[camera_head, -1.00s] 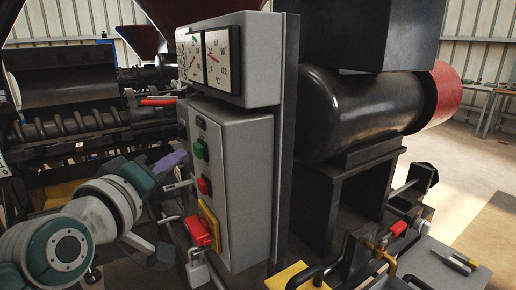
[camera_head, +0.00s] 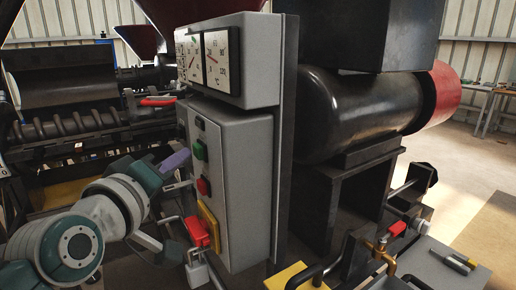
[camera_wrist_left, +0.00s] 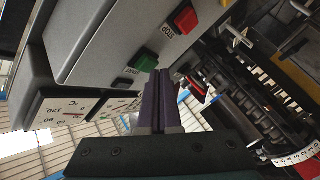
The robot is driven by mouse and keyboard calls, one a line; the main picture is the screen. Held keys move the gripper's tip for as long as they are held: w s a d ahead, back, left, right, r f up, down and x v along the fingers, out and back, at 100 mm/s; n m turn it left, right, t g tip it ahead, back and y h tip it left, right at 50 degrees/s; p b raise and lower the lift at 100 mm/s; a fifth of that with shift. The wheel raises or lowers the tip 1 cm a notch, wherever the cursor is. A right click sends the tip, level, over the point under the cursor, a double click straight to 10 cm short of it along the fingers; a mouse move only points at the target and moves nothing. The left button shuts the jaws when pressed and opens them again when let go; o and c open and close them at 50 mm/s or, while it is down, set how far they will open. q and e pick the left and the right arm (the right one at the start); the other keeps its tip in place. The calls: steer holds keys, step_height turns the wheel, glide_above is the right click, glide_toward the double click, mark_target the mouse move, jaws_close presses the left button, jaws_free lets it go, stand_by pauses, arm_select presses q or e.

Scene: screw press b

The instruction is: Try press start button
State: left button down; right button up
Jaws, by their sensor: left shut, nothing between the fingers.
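The green start button (camera_head: 200,150) sits on the narrow front face of a grey control box (camera_head: 245,190), above the red button (camera_head: 203,186). In the left wrist view the green button (camera_wrist_left: 146,61) is just beyond the fingertips and the red button (camera_wrist_left: 186,18) is up to the right. My left gripper (camera_head: 184,154) has purple fingers, shut and empty, left of the green button. In the left wrist view its fingers (camera_wrist_left: 162,76) point toward the panel; a small gap seems to remain, but contact is hard to judge. My right gripper is not in view.
Dial gauges (camera_head: 215,57) sit above the box. A red switch handle (camera_head: 196,232), a yellow plate (camera_head: 209,226) and a padlock (camera_head: 197,272) are below the buttons. The black screw machine (camera_head: 75,125) stands behind my left arm; a black cylinder (camera_head: 360,110) is at right.

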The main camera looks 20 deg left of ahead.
arm_select(q)
steer(key=shift+w+d, duration=0.3)
steer(key=shift+w, duration=0.05)
stand_by(0.7)
stand_by(0.4)
steer(key=shift+s+a+p, duration=0.3)
steer(key=shift+s+a, duration=0.25)
steer(key=shift+s, duration=0.1)
steer(key=shift+s+a+p, duration=0.5)
steer(key=shift+s+a, duration=1.15)
steer(key=shift+s, duration=0.25)
